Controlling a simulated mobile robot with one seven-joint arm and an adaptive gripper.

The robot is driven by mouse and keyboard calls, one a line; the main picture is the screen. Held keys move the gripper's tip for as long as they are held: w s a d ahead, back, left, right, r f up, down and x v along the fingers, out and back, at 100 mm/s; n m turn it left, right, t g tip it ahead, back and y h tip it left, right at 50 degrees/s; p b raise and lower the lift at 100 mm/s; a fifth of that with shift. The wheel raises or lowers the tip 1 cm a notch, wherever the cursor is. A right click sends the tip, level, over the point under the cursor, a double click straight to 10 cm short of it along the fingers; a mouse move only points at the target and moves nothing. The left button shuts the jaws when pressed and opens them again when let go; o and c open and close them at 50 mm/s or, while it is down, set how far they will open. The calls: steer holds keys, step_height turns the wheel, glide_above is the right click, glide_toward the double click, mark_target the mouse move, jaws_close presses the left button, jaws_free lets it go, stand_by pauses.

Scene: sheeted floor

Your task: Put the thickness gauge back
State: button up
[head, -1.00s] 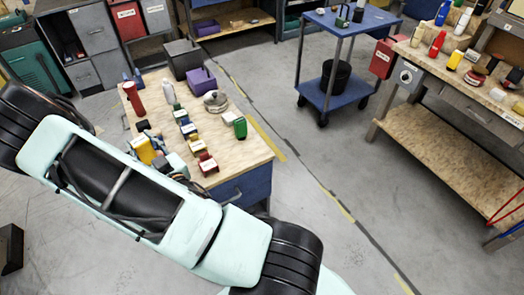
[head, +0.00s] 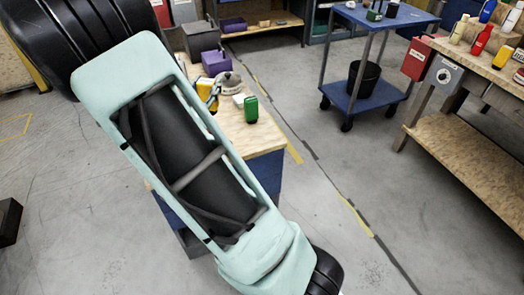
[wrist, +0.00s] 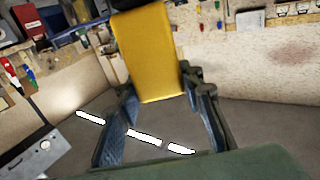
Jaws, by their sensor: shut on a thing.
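A yellow block-shaped device (wrist: 148,50), which I take to be the thickness gauge, is between the fingers of my gripper (wrist: 160,88) in the wrist view. The fingers are shut on its sides. In the head view, part of the yellow device (head: 204,90) shows beside my gripper (head: 214,94), over the wooden-topped workbench (head: 262,140). My arm hides much of that bench, and I cannot tell the device's height above it.
On the bench stand a green item (head: 251,109), a round grey object (head: 229,78), a purple box (head: 213,63) and a dark grey box (head: 200,40). A blue cart (head: 383,17) stands behind. A second bench (head: 490,68) is at right. Floor between is clear.

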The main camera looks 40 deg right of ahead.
steer(key=shift+s+d+f+m+g+h+b, duration=0.45)
steer(key=shift+d+f+b, duration=1)
steer(key=shift+d+f, duration=1.4)
steer(key=shift+s+d+f+m+g+h+b, duration=0.5)
steer(key=shift+d+f+b, duration=1)
steer(key=shift+d+f, duration=1.3)
steer(key=shift+s+d+f+m+g+h+b, duration=0.2)
steer(key=shift+s+d+f+g+b, duration=0.4)
steer(key=shift+d+f+b, duration=1.55)
steer(key=shift+d+f+p, duration=0.5)
steer(key=shift+f+p, duration=0.2)
steer(key=shift+f, duration=0.15)
steer(key=shift+f, duration=0.15)
steer(key=o, duration=1.3)
steer(key=shift+c, duration=0.2)
